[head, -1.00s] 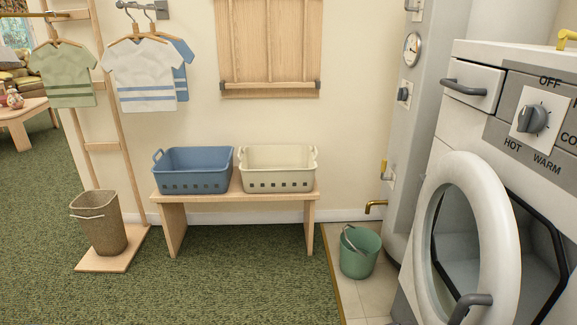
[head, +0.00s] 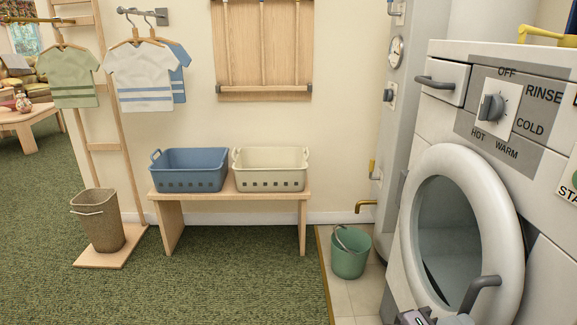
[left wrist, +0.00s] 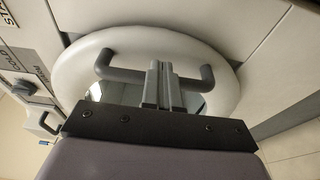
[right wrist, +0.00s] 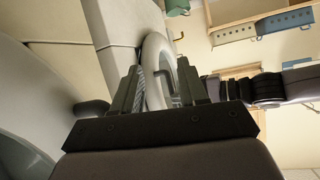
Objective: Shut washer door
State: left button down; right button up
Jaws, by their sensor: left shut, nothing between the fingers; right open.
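The white round washer door (head: 512,235) with its dark glass lies against or close to the washer front (head: 548,255); I cannot tell whether it is latched. Its grey bar handle (head: 484,288) is at the lower right of the ring. My left gripper (head: 428,317) shows at the bottom edge of the head view. In the left wrist view its fingers (left wrist: 163,65) are shut and empty, in front of the handle (left wrist: 118,75) and the door ring (left wrist: 222,75). My right gripper (right wrist: 160,88) is open and empty, with the door ring (right wrist: 152,55) farther off beyond it.
A green bucket (head: 350,258) stands on the tiles left of the washer, below a brass tap (head: 365,204). A grey boiler column (head: 398,110) rises beside the washer. A bench (head: 230,197) holds blue (head: 190,168) and cream baskets (head: 270,165).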

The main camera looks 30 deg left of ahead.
pick_arm(q)
jog(key=shift+w+d+r, duration=0.1)
jog(key=shift+w+d, duration=0.1)
jog(key=shift+d, duration=0.25)
pick_arm(e)
jog(key=shift+w+r, duration=0.1)
jog(key=shift+r, duration=0.2)
jog(key=shift+f, duration=0.1)
